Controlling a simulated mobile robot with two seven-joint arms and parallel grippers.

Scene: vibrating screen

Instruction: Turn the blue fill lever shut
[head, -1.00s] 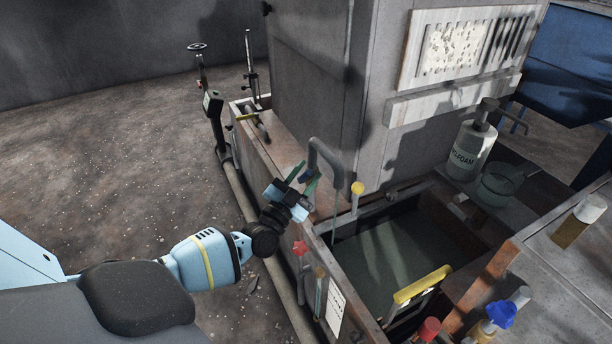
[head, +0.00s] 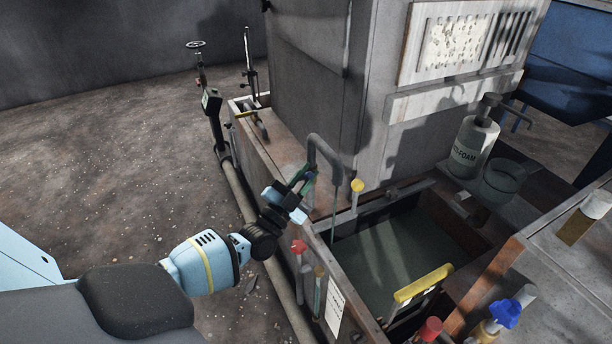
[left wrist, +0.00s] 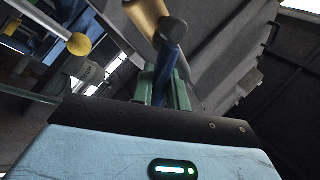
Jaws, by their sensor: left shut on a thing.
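The blue fill lever (head: 309,175) sits by the grey bent fill pipe (head: 324,149) at the tank's left rim. My left gripper (head: 301,181) reaches it from the left, its green fingers shut on the lever. In the left wrist view the blue lever (left wrist: 170,55) rises from between the green fingers (left wrist: 164,88) toward a dark, rounded end in front of a tan, pipe-like part (left wrist: 147,16). The fingers hide the lower part of the lever. My right gripper is not in view.
An open tank (head: 390,255) of dark liquid lies right of the pipe. A yellow-knobbed rod (head: 357,186) stands close by. A red star knob (head: 299,246) is below my gripper. The floor at left is open.

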